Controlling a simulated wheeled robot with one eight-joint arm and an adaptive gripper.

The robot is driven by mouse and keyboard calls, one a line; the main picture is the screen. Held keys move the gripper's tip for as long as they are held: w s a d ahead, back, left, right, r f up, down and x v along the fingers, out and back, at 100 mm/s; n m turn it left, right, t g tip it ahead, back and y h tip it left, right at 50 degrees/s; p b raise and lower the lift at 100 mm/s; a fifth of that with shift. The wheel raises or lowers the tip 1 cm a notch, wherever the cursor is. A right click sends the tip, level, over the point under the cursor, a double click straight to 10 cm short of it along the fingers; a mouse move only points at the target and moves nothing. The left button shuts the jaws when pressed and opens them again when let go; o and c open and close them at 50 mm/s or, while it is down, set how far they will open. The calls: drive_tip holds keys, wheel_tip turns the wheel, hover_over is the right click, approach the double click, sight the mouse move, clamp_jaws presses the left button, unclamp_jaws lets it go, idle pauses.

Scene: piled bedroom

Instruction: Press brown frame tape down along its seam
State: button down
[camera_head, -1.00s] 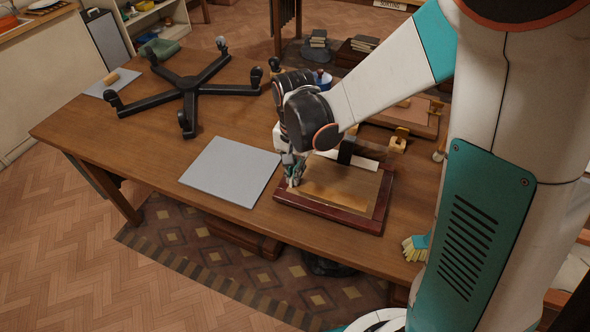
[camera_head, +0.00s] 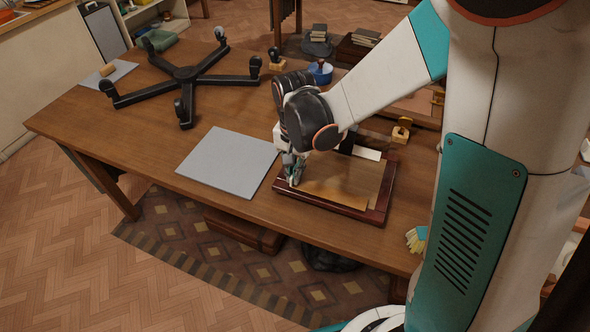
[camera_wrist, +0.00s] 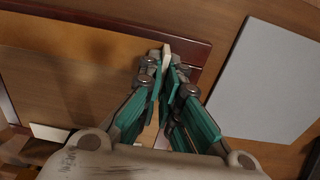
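A dark red picture frame (camera_head: 376,216) lies face down on the table with a brown backing (camera_head: 355,178) inside it. The brown tape (camera_head: 333,193) runs as a strip along the frame's near side; it also shows in the wrist view (camera_wrist: 60,42). My gripper (camera_head: 294,180) is over the frame's near left corner, pointing down. In the wrist view its teal fingers (camera_wrist: 166,72) are closed around a slim pale tool (camera_wrist: 166,53), whose tip sticks out at the frame's edge. Whether the tip touches the tape is hard to tell.
A grey board (camera_head: 228,158) lies just left of the frame. A black star-shaped chair base (camera_head: 188,75) stands at the back left. A wooden block (camera_head: 402,134) and a blue pot (camera_head: 320,72) are behind. A brush (camera_head: 416,239) is at the near right edge.

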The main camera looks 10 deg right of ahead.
drive_tip(key=shift+f+b, duration=0.35)
drive_tip(key=shift+f, duration=0.1)
idle(0.6)
drive_tip(key=c, duration=1.7)
unclamp_jaws()
drive_tip(key=shift+r, duration=0.15)
wheel_tip(320, 180, up, 12)
drive_tip(key=shift+f, duration=0.1)
